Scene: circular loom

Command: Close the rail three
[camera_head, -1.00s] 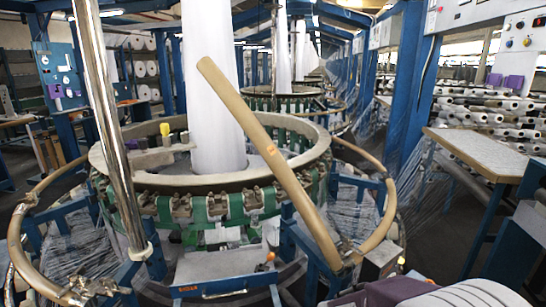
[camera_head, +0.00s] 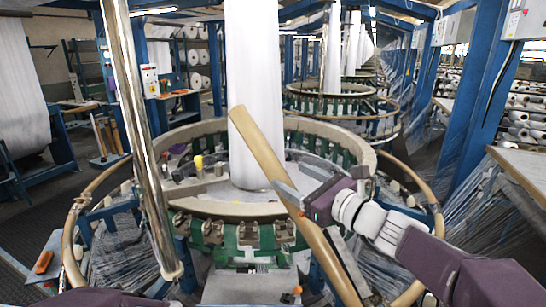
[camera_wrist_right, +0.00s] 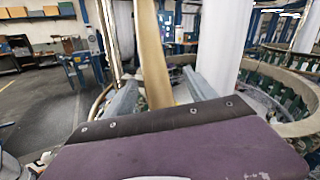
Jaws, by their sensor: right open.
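A tan curved rail (camera_head: 262,155) stands raised and tilted in front of the circular loom (camera_head: 225,208), its upper end free. It also shows in the right wrist view (camera_wrist_right: 152,55). My right gripper (camera_head: 288,198) is at the rail's middle, coming from the right. In the right wrist view its two fingers (camera_wrist_right: 160,95) are apart, with the rail between them; whether they touch it I cannot tell. My left gripper is not in view.
A shiny metal pole (camera_head: 138,140) stands left of the raised rail. Lower tan rails (camera_head: 72,225) curve around the loom's sides. A white fabric column (camera_head: 254,90) rises from the loom's middle. A wooden table (camera_head: 522,165) is at the right.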

